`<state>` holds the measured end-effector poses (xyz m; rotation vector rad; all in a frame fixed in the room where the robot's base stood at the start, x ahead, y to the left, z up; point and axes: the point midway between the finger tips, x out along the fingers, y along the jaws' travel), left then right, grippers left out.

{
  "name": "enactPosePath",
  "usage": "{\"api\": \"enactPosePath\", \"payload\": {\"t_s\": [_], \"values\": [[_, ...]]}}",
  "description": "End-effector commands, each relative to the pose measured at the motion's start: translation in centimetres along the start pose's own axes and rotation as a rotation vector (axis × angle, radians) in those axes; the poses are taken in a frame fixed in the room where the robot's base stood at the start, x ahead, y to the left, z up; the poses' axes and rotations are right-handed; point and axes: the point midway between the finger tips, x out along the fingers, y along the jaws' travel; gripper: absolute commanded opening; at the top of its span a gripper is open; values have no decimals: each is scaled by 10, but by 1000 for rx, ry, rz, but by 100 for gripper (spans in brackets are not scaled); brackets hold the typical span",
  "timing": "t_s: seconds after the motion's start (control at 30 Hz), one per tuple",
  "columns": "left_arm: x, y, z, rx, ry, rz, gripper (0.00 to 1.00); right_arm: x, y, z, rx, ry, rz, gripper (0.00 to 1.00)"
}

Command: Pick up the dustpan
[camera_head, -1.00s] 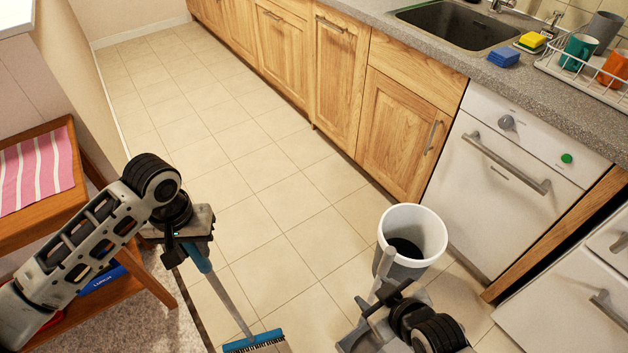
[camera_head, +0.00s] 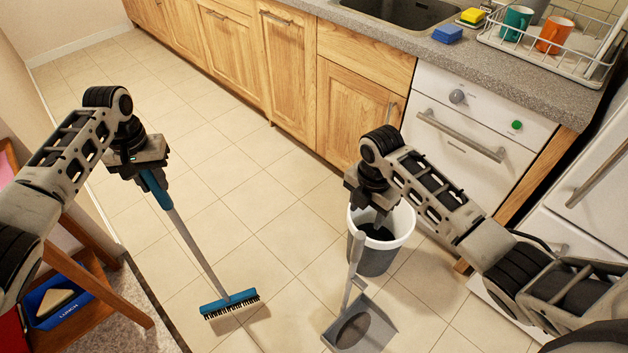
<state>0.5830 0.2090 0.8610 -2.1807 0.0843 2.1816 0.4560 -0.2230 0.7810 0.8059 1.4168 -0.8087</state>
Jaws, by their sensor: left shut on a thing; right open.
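The grey dustpan (camera_head: 362,328) rests on the tiled floor at the bottom centre, its long handle (camera_head: 354,262) rising upward. My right gripper (camera_head: 366,208) is open at the top end of this handle, in front of the bin. Whether the handle top lies between its fingers is hidden. My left gripper (camera_head: 148,176) is shut on the blue upper handle of a broom (camera_head: 190,240). The broom's blue head (camera_head: 229,304) with dark bristles is down at floor level, left of the dustpan.
A white-rimmed grey bin (camera_head: 376,262) stands just behind the dustpan handle. A dishwasher (camera_head: 470,125) and wooden cabinets (camera_head: 285,60) line the right side. A wooden shelf (camera_head: 105,297) with a blue lunch box (camera_head: 58,300) is at the lower left. Tiled floor between is clear.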

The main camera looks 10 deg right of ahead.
Motion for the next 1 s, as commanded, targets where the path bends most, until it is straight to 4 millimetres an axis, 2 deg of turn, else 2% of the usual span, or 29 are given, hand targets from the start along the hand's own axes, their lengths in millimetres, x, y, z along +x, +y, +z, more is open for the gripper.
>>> {"api": "enactPosePath", "payload": {"t_s": [0.2, 0.47, 0.7, 0.83, 1.0], "values": [[4, 0, 0, 0, 1, 0, 0, 41, -1, -2, 3, 3, -2, 51], [5, 0, 0, -1, 1, 0, 0, 62, -1, -3, 2, 1, 0, 51], [9, 0, 0, -1, 0, 0, 0, 98, -2, -9, 3, 3, -1, 51], [11, 0, 0, -1, 1, 0, 0, 108, -2, -8, 3, 1, 1, 51], [10, 0, 0, -1, 1, 0, 0, 109, -2, -8, 2, 0, 2, 51]]}}
